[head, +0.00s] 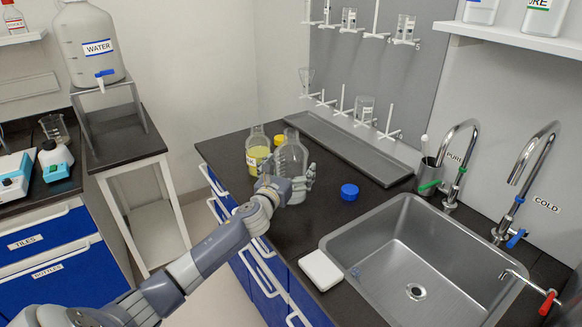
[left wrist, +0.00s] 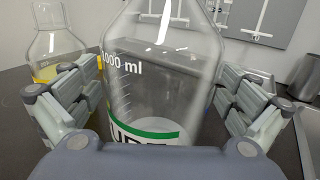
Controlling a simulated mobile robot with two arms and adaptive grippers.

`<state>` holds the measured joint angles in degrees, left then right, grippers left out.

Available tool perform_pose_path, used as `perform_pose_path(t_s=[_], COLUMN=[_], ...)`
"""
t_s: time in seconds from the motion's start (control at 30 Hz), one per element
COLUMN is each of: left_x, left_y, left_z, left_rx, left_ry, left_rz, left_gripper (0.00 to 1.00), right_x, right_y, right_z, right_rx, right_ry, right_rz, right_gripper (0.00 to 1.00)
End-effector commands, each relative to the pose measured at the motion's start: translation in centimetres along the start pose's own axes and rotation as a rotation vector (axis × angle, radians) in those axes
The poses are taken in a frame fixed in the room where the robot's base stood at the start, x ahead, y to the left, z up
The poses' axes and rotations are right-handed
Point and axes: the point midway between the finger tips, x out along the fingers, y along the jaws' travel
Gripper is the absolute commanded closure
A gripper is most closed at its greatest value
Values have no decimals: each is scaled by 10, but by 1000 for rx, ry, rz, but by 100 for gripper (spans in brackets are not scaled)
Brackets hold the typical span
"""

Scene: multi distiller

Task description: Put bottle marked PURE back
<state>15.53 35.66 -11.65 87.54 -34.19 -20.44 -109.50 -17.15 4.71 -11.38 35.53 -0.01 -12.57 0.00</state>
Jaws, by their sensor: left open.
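A clear glass bottle (head: 291,157) stands on the dark counter left of the sink. In the left wrist view the same bottle (left wrist: 165,75) shows "1000 ml" and a green-striped label whose letters are cut off, apparently PURE. It has no visible liquid. My left gripper (head: 287,188) is open, with its fingers on either side of the bottle; contact cannot be told. Another bottle with a green label ending in "URE" (head: 540,14) stands on the upper right shelf (head: 520,38). My right gripper is not in view.
A bottle of yellow liquid (head: 257,155) stands just left of the clear bottle. A blue cap (head: 349,191) lies to its right. A grey tray (head: 350,146) runs along the wall.

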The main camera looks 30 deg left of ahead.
Motion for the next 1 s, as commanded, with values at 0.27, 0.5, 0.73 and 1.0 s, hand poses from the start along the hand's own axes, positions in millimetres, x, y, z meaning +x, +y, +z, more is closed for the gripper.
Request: perform_pose_path(t_s=[0.27,0.5,0.73,1.0], left_x=[-6,-44,-86,-115], left_y=[1,0,0,0], left_z=[1,-1,-1,1], left_rx=[2,2,2,1], left_ry=[0,3,2,0], left_rz=[0,-2,-2,0], left_gripper=[0,0,0,0], right_x=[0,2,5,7], right_y=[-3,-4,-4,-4], right_z=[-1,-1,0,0], right_rx=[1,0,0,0], right_ry=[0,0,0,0], right_rz=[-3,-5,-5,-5], right_gripper=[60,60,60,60])
